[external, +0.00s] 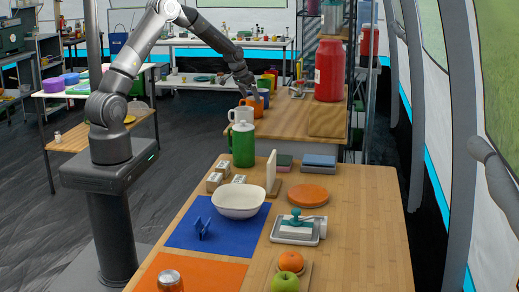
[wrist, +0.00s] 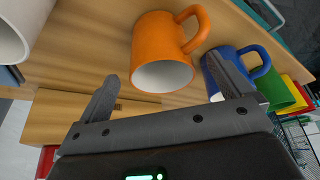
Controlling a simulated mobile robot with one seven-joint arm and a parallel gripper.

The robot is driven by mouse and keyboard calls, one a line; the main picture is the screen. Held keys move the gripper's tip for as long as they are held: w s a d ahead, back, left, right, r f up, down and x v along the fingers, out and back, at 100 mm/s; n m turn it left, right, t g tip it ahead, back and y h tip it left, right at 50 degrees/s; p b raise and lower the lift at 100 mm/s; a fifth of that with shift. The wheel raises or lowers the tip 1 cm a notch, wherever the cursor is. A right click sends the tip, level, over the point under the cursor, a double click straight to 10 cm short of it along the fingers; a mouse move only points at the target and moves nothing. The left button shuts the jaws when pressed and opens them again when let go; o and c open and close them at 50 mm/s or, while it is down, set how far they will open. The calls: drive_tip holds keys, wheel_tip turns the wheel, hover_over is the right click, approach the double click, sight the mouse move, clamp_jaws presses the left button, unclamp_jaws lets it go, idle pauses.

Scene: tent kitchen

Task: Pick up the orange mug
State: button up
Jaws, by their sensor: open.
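The orange mug (wrist: 160,38) is in the upper middle of the wrist view, with its opening facing the camera and its handle toward the upper right. In the external view the orange mug (external: 251,106) stands on the back wooden table, partly hidden by other things. My gripper (wrist: 162,66) is open and empty. Its two fingers are spread to either side of the mug's lower part in the wrist view. Whether they touch it cannot be told. In the external view my gripper (external: 254,93) is just above the mug.
A blue mug (wrist: 246,60) stands close beside the right finger, with a green mug (wrist: 279,88) beyond it. A white mug (wrist: 14,30) is at the upper left. In the external view a green jug (external: 242,146) and a white bowl (external: 238,200) stand on the nearer table.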

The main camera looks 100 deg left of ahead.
sight(254, 106)
drive_tip(key=x, duration=0.5)
drive_tip(key=shift+s+f, duration=0.1)
drive_tip(key=shift+f, duration=0.3)
drive_tip(key=c, duration=1.1)
drive_tip(key=shift+r, duration=0.1)
